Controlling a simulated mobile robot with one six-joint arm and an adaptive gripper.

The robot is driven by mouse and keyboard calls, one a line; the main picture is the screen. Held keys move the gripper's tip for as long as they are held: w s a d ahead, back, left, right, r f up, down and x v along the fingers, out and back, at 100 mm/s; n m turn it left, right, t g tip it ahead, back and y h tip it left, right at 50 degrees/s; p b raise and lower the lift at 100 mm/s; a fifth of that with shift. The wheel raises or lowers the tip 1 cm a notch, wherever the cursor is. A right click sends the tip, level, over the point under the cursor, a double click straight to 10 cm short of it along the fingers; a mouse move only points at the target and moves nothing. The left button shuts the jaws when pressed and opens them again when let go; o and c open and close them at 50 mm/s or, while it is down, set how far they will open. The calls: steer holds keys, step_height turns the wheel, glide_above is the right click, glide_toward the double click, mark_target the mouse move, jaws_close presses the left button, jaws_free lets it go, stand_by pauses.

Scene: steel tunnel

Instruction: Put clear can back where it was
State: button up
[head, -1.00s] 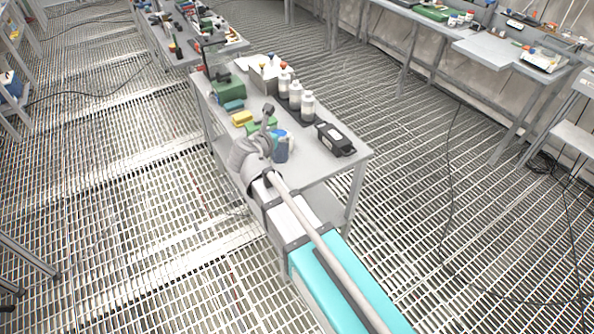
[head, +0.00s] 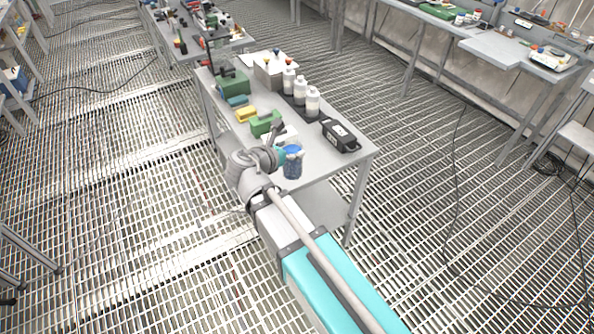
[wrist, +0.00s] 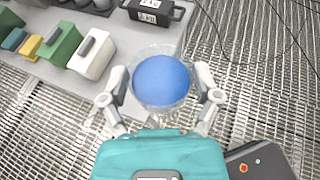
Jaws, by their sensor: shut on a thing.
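The clear can (head: 292,163) is a see-through cylinder with blue at its top, and stands upright in the head view at the near edge of the grey table. In the wrist view the clear can (wrist: 161,82) fills the space between my fingers, its round blue top facing the camera. My gripper (wrist: 162,92) is shut on it, one finger on each side. The can overlaps the table's edge and the floor grating beyond. I cannot tell its height over the tabletop (head: 318,166).
A row of handled blocks stands left of the can: white (wrist: 92,55), green (wrist: 58,44) and yellow (wrist: 32,46). A black labelled case (head: 339,136) lies near the table's right corner. White-capped bottles (head: 312,102) stand behind. Bare tabletop lies between can and case.

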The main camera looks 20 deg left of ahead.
steer(key=w+a+f+b, duration=0.3)
steer(key=w+f+b, duration=0.6)
steer(key=w, duration=0.4)
steer(key=shift+a, duration=0.15)
stand_by(0.6)
steer(key=shift+w+f+b, duration=0.15)
steer(key=shift+f+b, duration=0.85)
steer(key=shift+w+f+b, duration=0.15)
steer(key=shift+f+b, duration=0.85)
steer(key=shift+f, duration=0.1)
steer(key=o, duration=1.1)
